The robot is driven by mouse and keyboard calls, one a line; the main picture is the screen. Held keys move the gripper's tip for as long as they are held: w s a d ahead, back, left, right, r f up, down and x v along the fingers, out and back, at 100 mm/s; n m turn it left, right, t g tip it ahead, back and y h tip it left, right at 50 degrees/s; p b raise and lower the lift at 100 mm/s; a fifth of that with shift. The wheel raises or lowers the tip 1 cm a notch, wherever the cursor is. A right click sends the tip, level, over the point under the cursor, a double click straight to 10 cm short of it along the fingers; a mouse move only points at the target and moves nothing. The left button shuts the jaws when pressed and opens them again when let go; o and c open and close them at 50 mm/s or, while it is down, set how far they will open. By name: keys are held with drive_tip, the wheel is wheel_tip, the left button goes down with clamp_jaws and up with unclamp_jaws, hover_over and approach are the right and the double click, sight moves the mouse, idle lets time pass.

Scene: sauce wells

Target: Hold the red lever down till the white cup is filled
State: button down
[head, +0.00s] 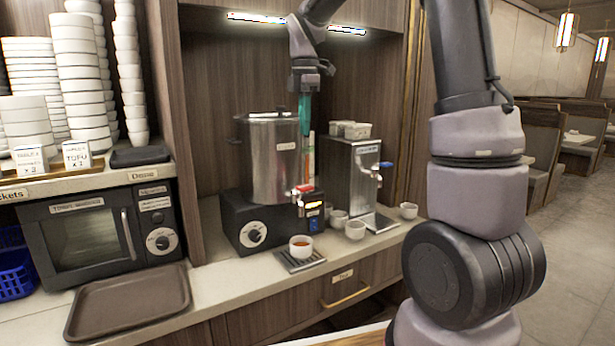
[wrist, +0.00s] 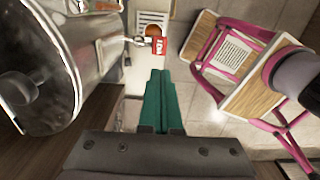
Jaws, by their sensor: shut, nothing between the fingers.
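The red lever (head: 304,188) is on the tap at the front of the steel urn (head: 275,150). It also shows in the wrist view (wrist: 159,46), just ahead of my fingertips. The white cup (head: 300,253) stands upright on the drip tray (head: 288,265) below the tap, with brown liquid in it. In the wrist view the liquid (wrist: 150,30) is partly hidden by the lever. My gripper (head: 305,133) points down above the lever, its green fingers together and empty. A gap shows between fingertips and lever. I cannot make out a stream from the tap.
A second dispenser (head: 352,175) with a blue lever (head: 386,165) stands right of the urn, with several white cups nearby. A microwave (head: 100,235), a brown tray (head: 130,300) and stacked white dishes are at left.

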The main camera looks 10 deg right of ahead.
sight(305, 187)
drive_tip(key=shift+f, duration=0.1)
wheel_tip(305, 187, down, 14)
drive_tip(key=shift+r, duration=0.1)
idle(0.4)
drive_tip(key=shift+s, duration=0.1)
